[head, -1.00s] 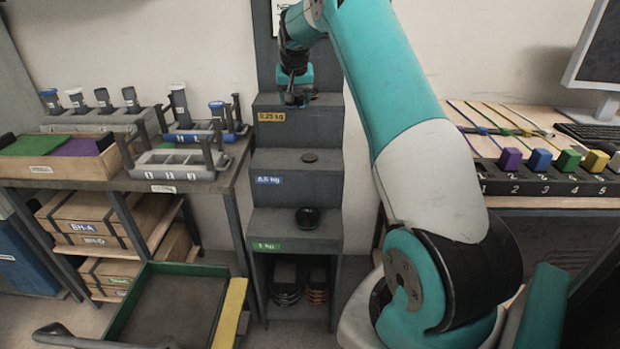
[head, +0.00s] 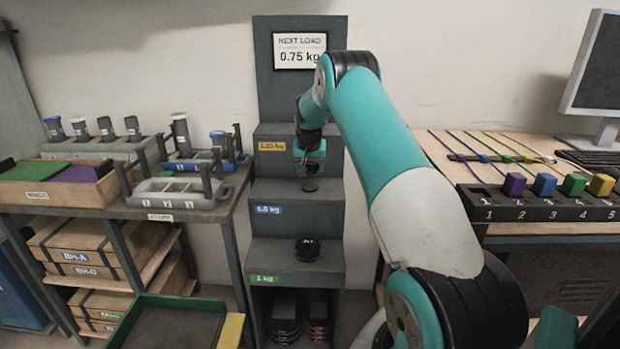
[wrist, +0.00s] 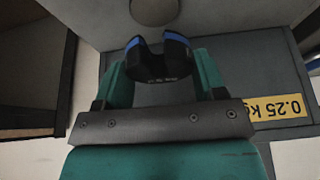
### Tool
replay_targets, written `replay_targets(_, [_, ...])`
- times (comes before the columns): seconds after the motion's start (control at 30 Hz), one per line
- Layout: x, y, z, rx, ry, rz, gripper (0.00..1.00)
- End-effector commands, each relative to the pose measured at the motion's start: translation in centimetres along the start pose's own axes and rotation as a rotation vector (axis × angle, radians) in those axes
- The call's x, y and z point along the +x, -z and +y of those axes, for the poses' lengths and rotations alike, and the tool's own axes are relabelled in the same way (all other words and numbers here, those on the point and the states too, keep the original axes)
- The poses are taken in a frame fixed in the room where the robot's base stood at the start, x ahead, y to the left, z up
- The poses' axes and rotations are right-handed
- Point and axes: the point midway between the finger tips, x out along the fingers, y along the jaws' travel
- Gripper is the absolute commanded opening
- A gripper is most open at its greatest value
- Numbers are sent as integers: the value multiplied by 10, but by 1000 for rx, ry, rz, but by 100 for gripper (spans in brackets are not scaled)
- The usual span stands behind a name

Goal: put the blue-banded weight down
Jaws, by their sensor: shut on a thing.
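My gripper (wrist: 160,72) is shut on the blue-banded weight (wrist: 160,62), a dark slotted disc with blue on its rim. In the head view my gripper (head: 311,168) hangs in front of the 0.25 kg step's face, above the 0.5 kg step (head: 330,212) of the grey stepped stand. The weight cannot be made out clearly there. I cannot tell how far the held weight is above any surface.
A dark weight (head: 307,250) sits on the 1 kg step. Stacked weights (head: 286,328) stand in the bay below. A sign (head: 300,52) reads 0.75 kg. A bench with racks (head: 180,190) is left; a desk with coloured blocks (head: 545,184) is right.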

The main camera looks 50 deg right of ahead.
Motion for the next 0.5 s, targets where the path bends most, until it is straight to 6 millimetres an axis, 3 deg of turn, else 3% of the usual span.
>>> replay_targets(0.37, [38,-16,0,1,1,1,23])
replay_targets(0.5, [40,-16,0,1,1,4,23])
